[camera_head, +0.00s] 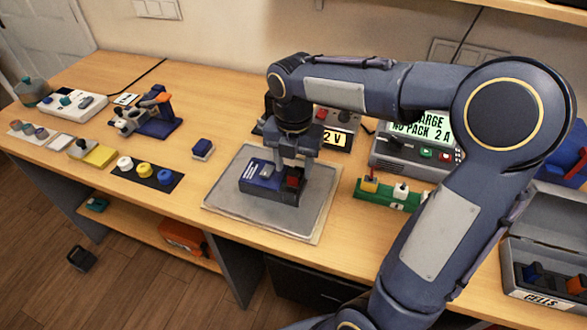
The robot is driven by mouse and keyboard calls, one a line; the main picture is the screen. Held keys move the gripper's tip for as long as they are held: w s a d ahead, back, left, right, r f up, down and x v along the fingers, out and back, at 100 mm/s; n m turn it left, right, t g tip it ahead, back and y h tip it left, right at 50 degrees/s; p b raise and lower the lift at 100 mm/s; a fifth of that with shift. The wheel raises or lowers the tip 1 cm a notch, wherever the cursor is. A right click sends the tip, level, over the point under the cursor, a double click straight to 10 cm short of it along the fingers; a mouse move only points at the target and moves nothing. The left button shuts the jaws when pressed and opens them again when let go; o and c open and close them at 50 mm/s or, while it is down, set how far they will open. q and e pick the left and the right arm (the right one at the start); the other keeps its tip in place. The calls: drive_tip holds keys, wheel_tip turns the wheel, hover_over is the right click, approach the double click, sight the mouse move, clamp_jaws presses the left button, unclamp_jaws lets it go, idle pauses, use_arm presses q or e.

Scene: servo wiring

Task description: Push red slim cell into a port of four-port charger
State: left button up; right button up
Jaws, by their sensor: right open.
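The four-port charger appears to be the dark blue block (258,184) with a pale label, lying on the grey tray (228,203). The red slim cell (293,181) stands at the block's right end, under my right gripper. How deep it sits in a port I cannot tell. My right gripper (294,164) points down, open, with its fingers just above or beside the red cell. Whether they touch it is too small to tell. The ports are partly hidden by the gripper. My left gripper is not in view.
A green strip (402,205) with coloured blocks lies right of the tray. A charging display unit (385,157) stands behind it, partly behind my right arm. A cells box (530,288) is at the right. A blue block (203,148) sits left of the tray, with bare wood around it.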

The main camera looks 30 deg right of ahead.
sight(294, 173)
wheel_tip(294, 173, up, 5)
drive_tip(key=shift+r, duration=0.2)
idle(0.5)
drive_tip(key=shift+s, duration=0.2)
drive_tip(key=s+a+f+m+t+y, duration=0.2)
drive_tip(key=s+m, duration=0.6)
drive_tip(key=m, duration=0.6)
drive_tip(key=s+a+f+m+t+y, duration=0.1)
drive_tip(key=s+a+f+m+t, duration=0.1)
drive_tip(key=s+m, duration=0.6)
drive_tip(key=f+m+t, duration=0.1)
drive_tip(key=m, duration=0.5)
drive_tip(key=shift+s+t+y, duration=0.3)
drive_tip(key=shift+y, duration=0.1)
